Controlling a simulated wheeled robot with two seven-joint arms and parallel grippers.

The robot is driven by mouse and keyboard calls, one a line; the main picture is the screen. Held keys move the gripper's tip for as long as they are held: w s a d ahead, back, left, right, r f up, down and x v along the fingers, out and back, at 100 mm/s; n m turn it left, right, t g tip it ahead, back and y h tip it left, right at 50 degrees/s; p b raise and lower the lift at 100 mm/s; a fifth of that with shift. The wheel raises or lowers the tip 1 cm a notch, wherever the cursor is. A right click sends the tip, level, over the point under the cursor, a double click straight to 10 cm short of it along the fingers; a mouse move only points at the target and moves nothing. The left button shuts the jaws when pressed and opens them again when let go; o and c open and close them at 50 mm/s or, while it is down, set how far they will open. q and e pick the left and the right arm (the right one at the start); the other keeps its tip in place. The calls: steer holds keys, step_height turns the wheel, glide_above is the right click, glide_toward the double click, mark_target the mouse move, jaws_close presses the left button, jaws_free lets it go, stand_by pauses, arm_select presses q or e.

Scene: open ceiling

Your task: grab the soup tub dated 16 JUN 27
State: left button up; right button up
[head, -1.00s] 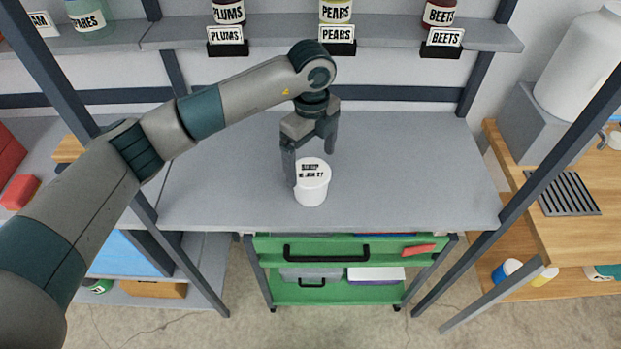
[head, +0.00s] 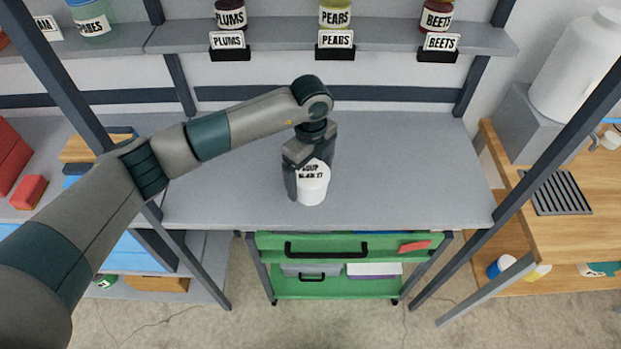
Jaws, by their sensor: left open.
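A white soup tub (head: 313,189) stands upright on the grey shelf. Its lid carries dark print; the gripper partly covers it, and the date looked like 16 JUN 27 in the earlier frame. My left gripper (head: 309,177) points down over the tub with its jaws open. One finger is at the tub's left side and the other is behind its right rear side. I cannot tell whether either finger touches it. My right gripper is not in view.
Jars of plums (head: 230,14), pears (head: 335,14) and beets (head: 436,17) stand on the upper shelf behind name cards. A green cart (head: 340,244) is below. The grey shelf (head: 415,170) is bare around the tub. Dark posts flank it.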

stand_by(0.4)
arm_select(q)
steer(key=c, duration=1.4)
steer(key=shift+r, duration=0.15)
steer(key=shift+r+b, duration=0.5)
steer(key=shift+b, duration=0.1)
step_height(320, 180, up, 2)
steer(key=shift+w+r+b, duration=0.1)
steer(key=shift+r+b, duration=0.05)
steer(key=shift+b, duration=0.65)
steer(key=shift+s+d+r+b, duration=0.6)
steer(key=shift+s+r, duration=0.65)
steer(key=shift+s, duration=0.7)
steer(key=shift+s+d+r+b, duration=0.35)
steer(key=shift+s+r+b, duration=0.45)
steer(key=shift+s+r, duration=0.8)
steer(key=shift+s+d+r+b, duration=0.45)
steer(key=shift+s+r+b, duration=0.35)
steer(key=shift+s, duration=1.45)
